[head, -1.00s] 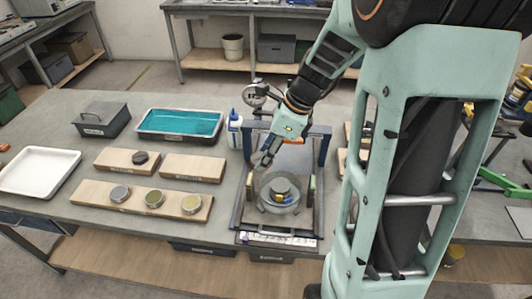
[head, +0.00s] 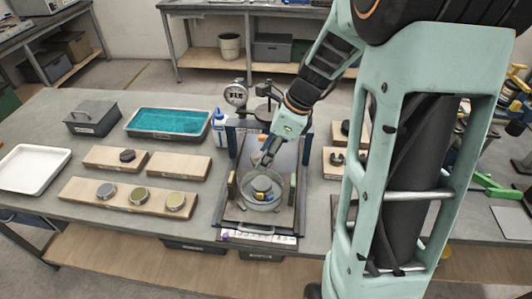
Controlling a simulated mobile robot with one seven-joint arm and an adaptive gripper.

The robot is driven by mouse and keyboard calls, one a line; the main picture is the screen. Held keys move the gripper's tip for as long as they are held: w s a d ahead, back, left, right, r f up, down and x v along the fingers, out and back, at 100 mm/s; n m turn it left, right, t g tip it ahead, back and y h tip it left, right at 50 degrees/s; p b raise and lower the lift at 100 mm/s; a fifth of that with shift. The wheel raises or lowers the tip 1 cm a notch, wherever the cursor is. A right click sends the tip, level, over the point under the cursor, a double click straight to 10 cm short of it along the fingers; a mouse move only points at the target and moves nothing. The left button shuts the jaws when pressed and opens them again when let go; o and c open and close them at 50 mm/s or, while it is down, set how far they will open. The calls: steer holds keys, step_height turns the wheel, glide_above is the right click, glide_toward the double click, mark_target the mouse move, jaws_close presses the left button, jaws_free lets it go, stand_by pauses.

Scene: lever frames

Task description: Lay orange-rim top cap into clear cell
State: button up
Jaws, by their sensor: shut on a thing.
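The clear cell (head: 262,203) is a round, see-through dish inside the dark press frame. A grey disc (head: 262,184) with small yellow and blue parts shows within it. My gripper (head: 264,160) points down just above the cell's far side, apart from the disc. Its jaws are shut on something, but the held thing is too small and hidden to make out. I cannot identify an orange-rim top cap for certain. An orange patch (head: 262,137) shows behind the gripper, by the frame.
The frame's posts (head: 308,143) stand close on both sides of the gripper. A dial gauge (head: 236,95) and white bottle (head: 219,128) stand behind. At left are wooden boards (head: 180,165) with several discs, a teal tray (head: 172,122) and a white tray (head: 33,168).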

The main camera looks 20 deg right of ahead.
steer(key=b, duration=0.5)
glide_above(261, 183)
steer(key=d, duration=0.1)
steer(key=shift+s+d+f, duration=0.1)
steer(key=shift+f, duration=1.15)
steer(key=shift+s+d+f, duration=0.1)
steer(key=shift+f, duration=1.1)
steer(key=shift+f+b, duration=0.8)
steer(key=shift+f, duration=0.95)
steer(key=shift+a+f, duration=0.1)
steer(key=shift+f, duration=0.05)
steer(key=o, duration=1.5)
